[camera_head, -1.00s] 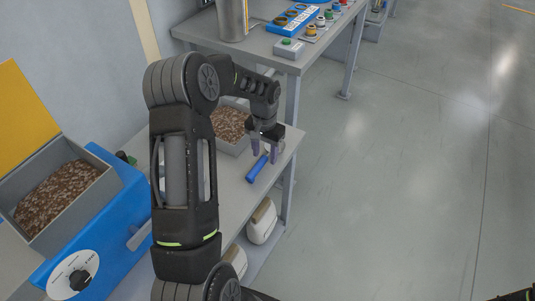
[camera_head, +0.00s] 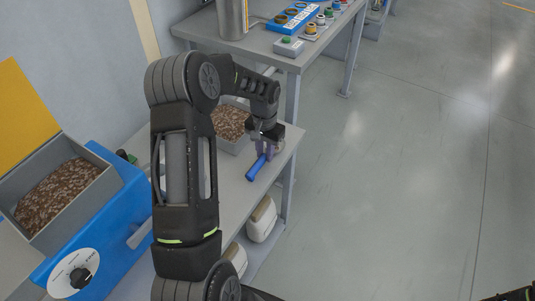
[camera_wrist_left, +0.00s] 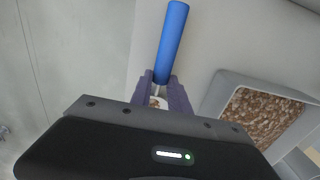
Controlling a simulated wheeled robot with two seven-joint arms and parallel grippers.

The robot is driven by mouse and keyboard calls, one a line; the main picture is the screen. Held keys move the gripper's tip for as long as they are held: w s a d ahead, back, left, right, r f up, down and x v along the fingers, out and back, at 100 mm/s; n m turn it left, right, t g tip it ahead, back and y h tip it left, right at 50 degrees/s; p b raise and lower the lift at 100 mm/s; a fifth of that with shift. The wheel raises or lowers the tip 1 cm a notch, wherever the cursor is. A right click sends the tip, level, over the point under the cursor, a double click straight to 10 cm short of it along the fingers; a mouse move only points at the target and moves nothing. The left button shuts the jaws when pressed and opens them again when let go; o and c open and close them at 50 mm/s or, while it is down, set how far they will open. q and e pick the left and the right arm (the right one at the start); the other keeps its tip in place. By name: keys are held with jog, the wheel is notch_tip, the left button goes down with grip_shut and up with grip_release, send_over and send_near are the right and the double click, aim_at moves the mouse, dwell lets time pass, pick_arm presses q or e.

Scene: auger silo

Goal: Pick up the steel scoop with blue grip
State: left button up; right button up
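The steel scoop with blue grip (camera_head: 256,168) lies on the grey table near its right edge. In the left wrist view its blue grip (camera_wrist_left: 172,38) points up and away, and a short bit of steel shows between the fingers. My left gripper (camera_head: 265,153) is down at the table with its fingers on both sides of the scoop, close against it where grip meets steel. It also shows in the left wrist view (camera_wrist_left: 160,84). The scoop's bowl is mostly hidden by the gripper.
A grey bin of brown pellets (camera_head: 231,123) stands just behind and left of the gripper. A blue machine with a pellet-filled hopper (camera_head: 62,195) stands at left. A second table (camera_head: 270,50) is behind. White containers (camera_head: 262,220) sit on the lower shelf. Floor at right is clear.

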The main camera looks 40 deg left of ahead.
aim_at(264, 154)
pick_arm(q)
grip_shut()
dwell(0.3)
notch_tip(264, 154, up, 9)
jog(key=shift+f+b, duration=0.1)
jog(key=shift+b, duration=0.55)
jog(key=shift+r, duration=0.6)
jog(key=shift+a+r, duration=0.1)
